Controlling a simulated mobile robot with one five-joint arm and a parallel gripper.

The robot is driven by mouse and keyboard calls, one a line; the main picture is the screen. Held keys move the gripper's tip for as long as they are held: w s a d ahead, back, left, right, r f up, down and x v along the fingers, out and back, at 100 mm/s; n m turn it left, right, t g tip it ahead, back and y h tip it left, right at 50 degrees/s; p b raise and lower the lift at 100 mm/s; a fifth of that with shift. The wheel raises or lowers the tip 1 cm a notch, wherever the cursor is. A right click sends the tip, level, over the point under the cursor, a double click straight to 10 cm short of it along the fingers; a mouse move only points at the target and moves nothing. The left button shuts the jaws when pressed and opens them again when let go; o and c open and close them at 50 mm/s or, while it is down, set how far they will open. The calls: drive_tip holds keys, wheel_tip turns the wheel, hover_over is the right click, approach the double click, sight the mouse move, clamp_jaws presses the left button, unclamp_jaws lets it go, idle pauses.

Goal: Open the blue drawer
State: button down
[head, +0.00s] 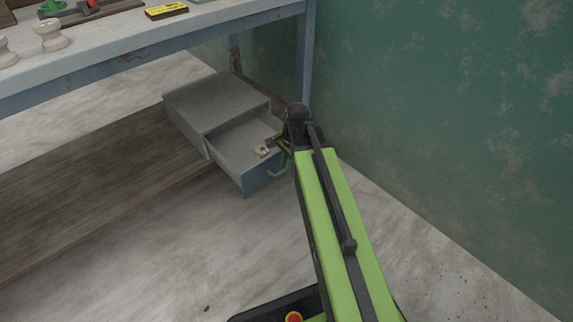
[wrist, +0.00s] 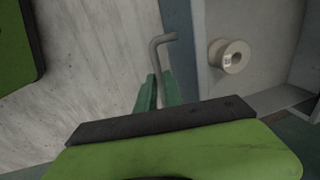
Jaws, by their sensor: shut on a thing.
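The blue drawer (head: 258,181) stands pulled well out of a grey cabinet (head: 213,100) under the table in the head view. Its inside shows, and its front edge shows in the wrist view (wrist: 182,50). A bent grey bar handle (wrist: 158,45) sticks out from its front; it also shows in the head view (head: 277,174). My gripper (wrist: 158,90) has its green fingers shut on the handle. In the head view my gripper (head: 284,154) is at the drawer's front right corner, partly hidden by my arm.
A pale spool-like piece (wrist: 231,57) lies in the drawer, also seen in the head view (head: 262,151). The table (head: 150,48) above holds a yellow box (head: 167,11) and pale pieces. A green wall (head: 450,100) stands close on the right. The floor in front is clear.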

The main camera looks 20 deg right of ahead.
drive_tip(key=c, duration=1.5)
unclamp_jaws()
drive_tip(key=s+d+r+p, duration=0.1)
drive_tip(key=s+r+p, duration=0.2)
drive_tip(key=r+p, duration=1.4)
